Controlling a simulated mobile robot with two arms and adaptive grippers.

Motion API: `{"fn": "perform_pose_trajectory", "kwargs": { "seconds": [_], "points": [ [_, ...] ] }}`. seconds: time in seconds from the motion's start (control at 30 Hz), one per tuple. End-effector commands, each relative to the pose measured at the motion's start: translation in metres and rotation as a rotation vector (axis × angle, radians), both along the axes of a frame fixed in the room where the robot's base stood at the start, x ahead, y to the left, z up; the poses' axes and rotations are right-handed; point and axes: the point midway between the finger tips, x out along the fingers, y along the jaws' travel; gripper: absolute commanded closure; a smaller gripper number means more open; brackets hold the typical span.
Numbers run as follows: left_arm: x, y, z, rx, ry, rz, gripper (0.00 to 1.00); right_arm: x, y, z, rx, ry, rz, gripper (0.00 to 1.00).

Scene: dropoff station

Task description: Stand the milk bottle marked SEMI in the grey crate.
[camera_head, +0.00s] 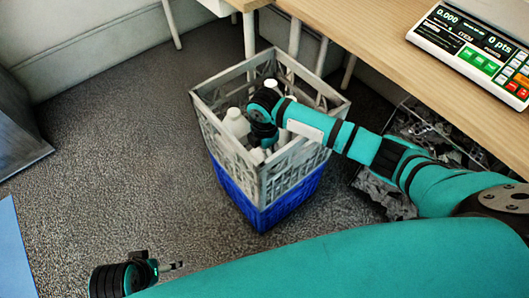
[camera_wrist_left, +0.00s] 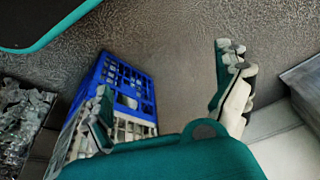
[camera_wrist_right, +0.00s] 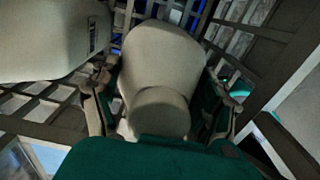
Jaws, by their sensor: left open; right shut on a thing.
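The grey crate (camera_head: 297,165) stands on the floor on top of a blue crate (camera_head: 284,205). Several white bottles are inside it, among them one at its left side (camera_head: 237,122). My right gripper (camera_head: 263,138) reaches down inside the grey crate. In the right wrist view my right gripper (camera_wrist_right: 160,95) is shut on a cream-white milk bottle (camera_wrist_right: 163,48), with crate lattice around it. No SEMI marking is readable on it. Its base is hidden. My left gripper (camera_head: 174,267) is open and empty, low above the floor, away from the crates; its spread fingers show in the left wrist view (camera_wrist_left: 168,100).
Another bottle (camera_wrist_right: 45,40) with a small dark label is close left of the held one. A wooden table (camera_head: 375,50) with a scale (camera_head: 480,48) stands behind and right. A bin of crumpled grey material (camera_head: 425,125) is right of the crates.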

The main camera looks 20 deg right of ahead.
Motion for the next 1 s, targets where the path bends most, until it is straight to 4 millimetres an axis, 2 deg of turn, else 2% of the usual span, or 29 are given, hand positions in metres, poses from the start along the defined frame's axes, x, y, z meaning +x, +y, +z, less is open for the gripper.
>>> {"fn": "perform_pose_trajectory", "kwargs": {
  "seconds": [0.23,0.27,0.4,0.67,0.8,0.87,1.0],
  "points": [
    [0.000,0.000,0.000,0.000,0.000,0.000,0.00,0.000,0.000,-0.002,0.001,0.000,0.000,0.52],
    [0.000,0.000,0.000,0.000,0.000,0.000,0.00,0.000,0.000,-0.002,0.000,0.000,0.000,0.20],
    [0.000,0.000,0.000,0.000,0.000,0.000,0.00,0.000,0.000,-0.002,0.001,0.000,0.000,0.01],
    [0.000,0.000,0.000,0.000,0.000,0.000,0.00,0.000,0.000,-0.002,0.001,0.000,0.000,0.00],
    [0.001,0.000,0.001,0.000,-0.002,0.000,0.00,0.000,0.000,0.007,0.002,-0.002,0.000,0.00],
    [0.002,-0.001,-0.011,0.000,0.008,-0.002,0.00,0.001,0.001,0.015,0.002,-0.002,-0.001,0.00],
    [0.003,-0.001,-0.037,0.002,0.025,-0.004,0.00,0.001,0.001,0.043,0.002,-0.003,0.001,0.00]
  ]
}}
